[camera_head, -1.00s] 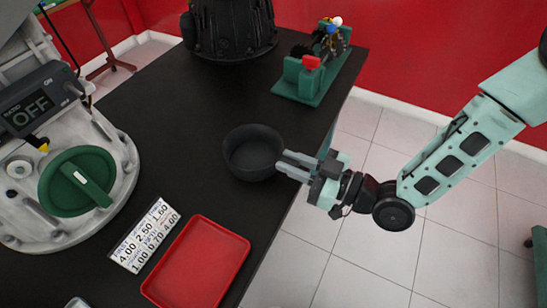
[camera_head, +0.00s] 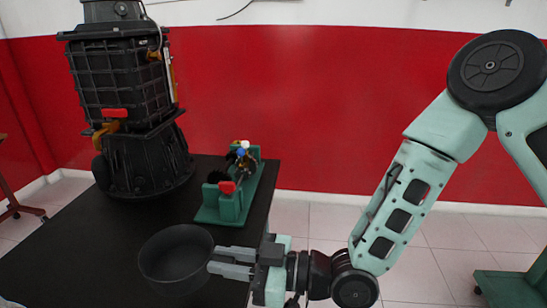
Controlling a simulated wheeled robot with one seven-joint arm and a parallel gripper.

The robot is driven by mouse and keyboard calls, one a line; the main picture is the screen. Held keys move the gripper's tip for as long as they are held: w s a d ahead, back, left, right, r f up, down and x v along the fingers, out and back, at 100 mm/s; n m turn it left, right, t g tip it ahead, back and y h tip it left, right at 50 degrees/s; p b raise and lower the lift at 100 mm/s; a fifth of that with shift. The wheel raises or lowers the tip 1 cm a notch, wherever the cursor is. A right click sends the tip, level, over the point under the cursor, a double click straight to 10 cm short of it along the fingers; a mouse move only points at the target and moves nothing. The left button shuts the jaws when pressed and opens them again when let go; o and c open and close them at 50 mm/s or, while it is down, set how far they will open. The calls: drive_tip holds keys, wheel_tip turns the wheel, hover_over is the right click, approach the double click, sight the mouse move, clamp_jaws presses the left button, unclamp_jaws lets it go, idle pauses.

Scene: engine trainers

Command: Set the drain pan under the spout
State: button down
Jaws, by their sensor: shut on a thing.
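The drain pan is a round black bowl (camera_head: 172,262) at the lower middle of the head view, over the black table top. My gripper (camera_head: 222,262) reaches in from the right, with its two grey fingers shut on the pan's right rim. I cannot tell whether the pan touches the table or hangs just above it.
A tall black machine (camera_head: 122,95) stands on the black table (camera_head: 60,240) at the back left. A green stand with a red block and small coloured parts (camera_head: 230,200) sits behind the pan. The table's right edge runs close to my gripper.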

drive_tip(key=w+d+f+m+t+h+p, duration=0.1)
drive_tip(key=w+d+f+m+t+h, duration=0.2)
drive_tip(key=d, duration=0.4)
drive_tip(key=w+d+f+m+t+p, duration=0.1)
drive_tip(key=w+d+f+m+t, duration=0.1)
drive_tip(key=w+d+t, duration=0.4)
drive_tip(key=w+d+f+m+t+h+p, duration=0.1)
drive_tip(key=w+d+f+m+t+h, duration=0.2)
drive_tip(key=d, duration=0.5)
drive_tip(key=s+d+f+m+t+h+p, duration=0.1)
drive_tip(key=d+f+m+t+h, duration=0.1)
drive_tip(key=d+h, duration=0.4)
drive_tip(key=s+d+f+m+t+h+p, duration=0.2)
drive_tip(key=d+f+m+h, duration=0.2)
drive_tip(key=d, duration=1.1)
drive_tip(key=m+h, duration=0.2)
drive_tip(key=m, duration=0.1)
drive_tip(key=shift+d, duration=0.35)
drive_tip(key=shift+w+a+r, duration=0.15)
drive_tip(key=shift+w+r, duration=0.05)
